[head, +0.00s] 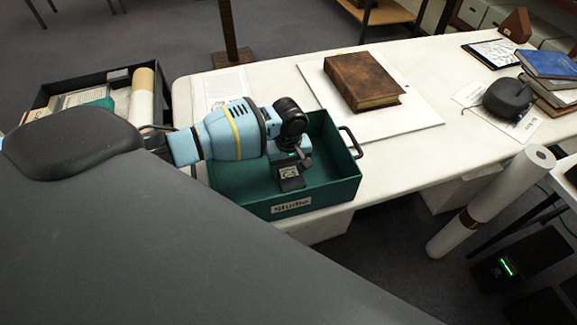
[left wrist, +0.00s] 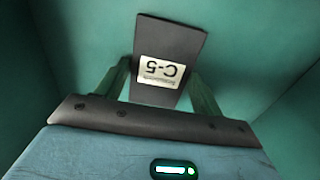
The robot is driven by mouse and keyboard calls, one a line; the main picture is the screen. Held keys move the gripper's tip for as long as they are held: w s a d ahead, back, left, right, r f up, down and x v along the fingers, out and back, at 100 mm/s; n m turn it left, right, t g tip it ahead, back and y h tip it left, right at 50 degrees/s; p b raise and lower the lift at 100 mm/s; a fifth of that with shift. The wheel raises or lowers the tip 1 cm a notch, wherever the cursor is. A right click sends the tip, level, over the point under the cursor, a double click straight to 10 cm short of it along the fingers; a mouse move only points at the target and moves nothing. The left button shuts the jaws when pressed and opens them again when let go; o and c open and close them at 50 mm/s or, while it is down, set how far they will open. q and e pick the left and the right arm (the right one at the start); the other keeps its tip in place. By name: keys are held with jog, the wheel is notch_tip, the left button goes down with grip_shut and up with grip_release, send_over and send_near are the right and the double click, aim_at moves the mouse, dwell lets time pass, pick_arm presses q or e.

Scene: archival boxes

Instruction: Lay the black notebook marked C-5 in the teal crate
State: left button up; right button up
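The teal crate (head: 340,190), marked "Studio", stands at the table's left end. My left gripper (head: 292,164) reaches down inside it. The black notebook (head: 291,183) with a white C-5 label is at its fingertips, within the crate walls. In the left wrist view the black notebook (left wrist: 170,38) sits tilted between the two fingers of my left gripper (left wrist: 160,78), which meet its side edges. The label looks upside down there. I cannot tell whether the notebook touches the crate floor. My right gripper is not in view.
A brown leather book (head: 362,80) lies on a white board (head: 415,118) behind the crate. A dark box (head: 118,75) with papers and a roll stands to the left. A black rounded object (head: 508,98) and stacked books (head: 550,65) are at the right. A paper roll (head: 490,200) leans in front.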

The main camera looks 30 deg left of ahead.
aim_at(289, 171)
pick_arm(q)
jog(key=shift+o, duration=1.4)
jog(key=shift+r, duration=0.1)
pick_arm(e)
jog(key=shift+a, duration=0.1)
pick_arm(q)
notch_tip(289, 171, up, 12)
jog(key=p, duration=0.2)
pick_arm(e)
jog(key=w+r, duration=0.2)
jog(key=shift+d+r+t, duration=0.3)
